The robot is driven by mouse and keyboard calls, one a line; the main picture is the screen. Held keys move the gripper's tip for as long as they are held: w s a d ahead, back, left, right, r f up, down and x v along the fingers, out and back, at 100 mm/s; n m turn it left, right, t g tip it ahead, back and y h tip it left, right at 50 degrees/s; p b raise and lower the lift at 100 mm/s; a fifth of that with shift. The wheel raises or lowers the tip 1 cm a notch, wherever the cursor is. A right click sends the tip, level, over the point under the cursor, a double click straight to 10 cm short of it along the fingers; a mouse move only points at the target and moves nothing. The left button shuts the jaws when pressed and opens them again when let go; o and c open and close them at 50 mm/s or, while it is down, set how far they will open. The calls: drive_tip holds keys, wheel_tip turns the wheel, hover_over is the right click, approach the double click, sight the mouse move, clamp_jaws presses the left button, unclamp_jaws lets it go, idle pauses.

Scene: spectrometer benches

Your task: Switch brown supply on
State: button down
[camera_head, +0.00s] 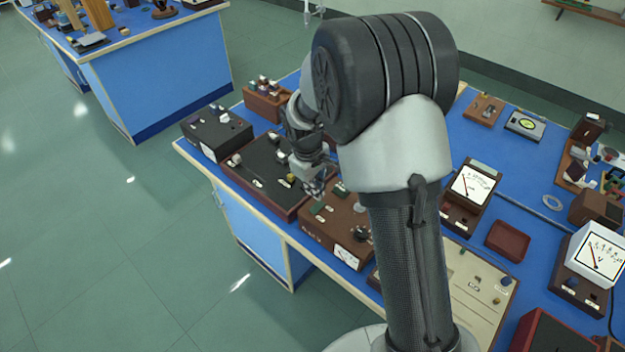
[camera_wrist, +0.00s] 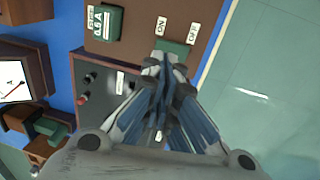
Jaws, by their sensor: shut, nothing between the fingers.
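The brown supply (camera_head: 335,233) stands at the bench's near edge in the head view, with a meter on its front and a green part (camera_head: 318,208) on top. In the wrist view its brown top (camera_wrist: 135,48) carries ON and OFF labels, with a green switch (camera_wrist: 174,47) just below them. My gripper (camera_wrist: 165,62) is shut and empty, its fingertips at the switch and partly covering it. Whether they touch it and which way it is tipped I cannot tell. In the head view my gripper (camera_head: 316,190) is just above the supply's left end.
A dark box (camera_head: 268,172) stands left of the supply, and a black box (camera_head: 215,132) further left. A meter (camera_head: 470,190), a red tray (camera_head: 508,240) and a pale panel (camera_head: 470,295) lie to the right. Open floor (camera_head: 110,250) lies in front of the bench.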

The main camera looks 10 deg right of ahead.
sight(314, 205)
drive_tip(key=f, duration=0.1)
drive_tip(key=f+b, duration=0.1)
drive_tip(key=f, duration=0.1)
drive_tip(key=shift+w+d+f, duration=0.1)
drive_tip(key=shift+w+d, duration=0.05)
drive_tip(key=shift+d, duration=0.05)
drive_tip(key=shift+w+d+f, duration=0.1)
drive_tip(key=shift+d+f, duration=0.05)
drive_tip(key=shift+f, duration=0.2)
idle(0.3)
drive_tip(key=shift+s+a+r, duration=0.1)
drive_tip(key=shift+s+a, duration=0.4)
drive_tip(key=shift+a, duration=0.15)
